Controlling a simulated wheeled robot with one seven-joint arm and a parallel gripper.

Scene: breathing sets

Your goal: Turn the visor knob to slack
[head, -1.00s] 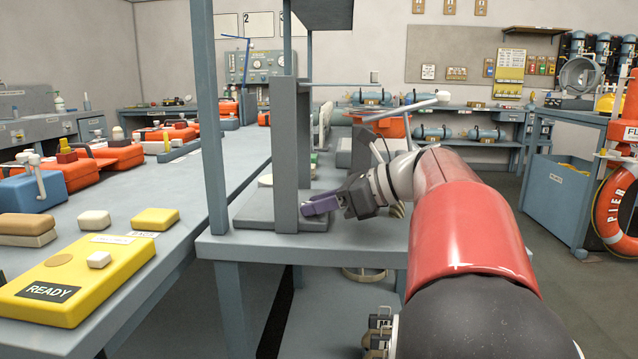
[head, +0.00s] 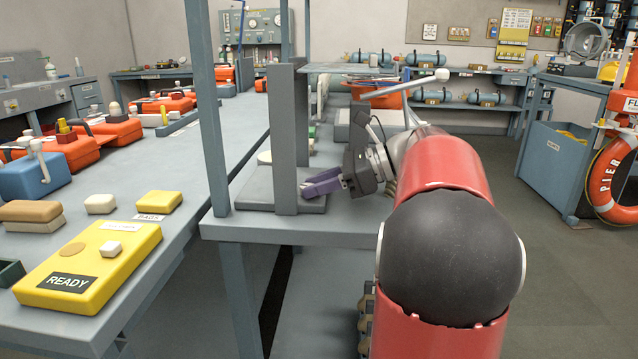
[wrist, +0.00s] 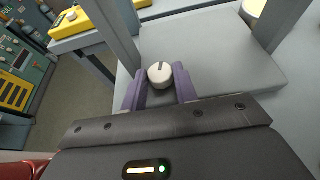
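The visor knob (wrist: 160,75) shows in the wrist view as a small round off-white knob with a dark line near its upper edge. My gripper (wrist: 158,78) has its two purple fingers on either side of the knob, near their tips. The fingers are apart, with little or no gap to the knob, and I cannot tell whether they press on it. In the head view my gripper (head: 308,188) reaches left to the grey post (head: 286,140), low above its base plate (head: 255,196). The knob is hidden there, and I see no slack marking.
The grey stand's uprights rise close beside my gripper. A long bench (head: 190,215) at left carries a yellow READY box (head: 130,250), several blocks and orange cases. A blue bin (head: 560,160) and a ring buoy (head: 606,187) are at right. The floor between is clear.

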